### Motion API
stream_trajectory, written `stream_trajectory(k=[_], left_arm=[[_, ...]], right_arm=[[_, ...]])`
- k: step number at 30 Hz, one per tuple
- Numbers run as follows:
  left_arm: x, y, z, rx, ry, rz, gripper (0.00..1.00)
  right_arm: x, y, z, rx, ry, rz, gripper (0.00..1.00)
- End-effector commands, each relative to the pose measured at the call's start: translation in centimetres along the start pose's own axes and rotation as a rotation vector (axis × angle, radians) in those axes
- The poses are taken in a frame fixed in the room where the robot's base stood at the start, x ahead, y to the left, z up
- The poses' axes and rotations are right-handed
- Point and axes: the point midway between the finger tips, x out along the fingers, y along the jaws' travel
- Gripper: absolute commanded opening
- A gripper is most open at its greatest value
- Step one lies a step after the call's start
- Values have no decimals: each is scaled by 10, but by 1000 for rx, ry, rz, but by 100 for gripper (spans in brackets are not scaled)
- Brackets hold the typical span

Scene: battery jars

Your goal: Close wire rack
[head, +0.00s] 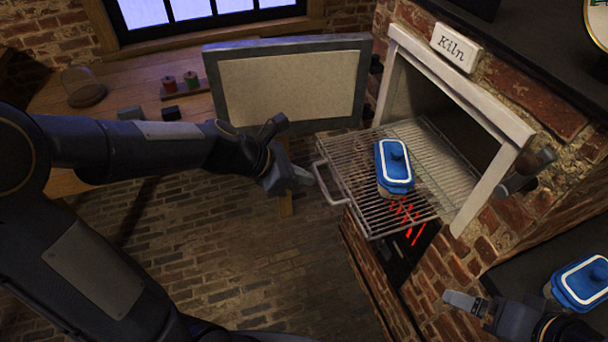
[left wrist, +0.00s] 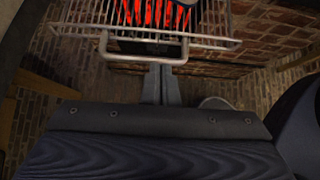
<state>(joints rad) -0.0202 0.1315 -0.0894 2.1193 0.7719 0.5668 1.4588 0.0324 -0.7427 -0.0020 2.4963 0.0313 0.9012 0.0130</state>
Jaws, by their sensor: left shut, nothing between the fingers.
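The wire rack (head: 365,170) is slid partly out of the kiln opening, with its front outside. A blue lidded dish (head: 395,166) stands on it. The rack's looped handle (head: 328,186) sticks out at the front. My left gripper (head: 303,178) is shut and empty, close beside the handle; whether it touches is unclear. In the left wrist view the closed fingers (left wrist: 161,84) point toward the handle (left wrist: 145,59) and the rack's front (left wrist: 210,42). My right gripper (head: 462,301) is at the lower right, its finger gap not discernible.
The kiln door (head: 290,88) stands open at the left of the opening. Red heating bars (head: 408,215) glow below the rack. Another blue dish (head: 582,283) sits on a dark counter at the right. A wooden table (head: 50,100) is at the back left.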

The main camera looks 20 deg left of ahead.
Motion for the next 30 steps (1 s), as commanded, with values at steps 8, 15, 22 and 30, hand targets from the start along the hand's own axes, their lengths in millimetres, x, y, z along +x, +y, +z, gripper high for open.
stream_trajectory(k=[8, 15, 22, 30], left_arm=[[53, -2, -3, 6, 3, -5, 0], [83, -1, -2, 7, 2, -3, 0], [89, -1, -1, 7, 1, -1, 0], [89, -1, 0, 8, 1, -1, 0]], right_arm=[[13, 6, 7, 0, 0, 0, 99], [19, 9, 10, 0, 0, 0, 99], [19, 9, 10, 0, 0, 0, 99], [19, 9, 10, 0, 0, 0, 99]])
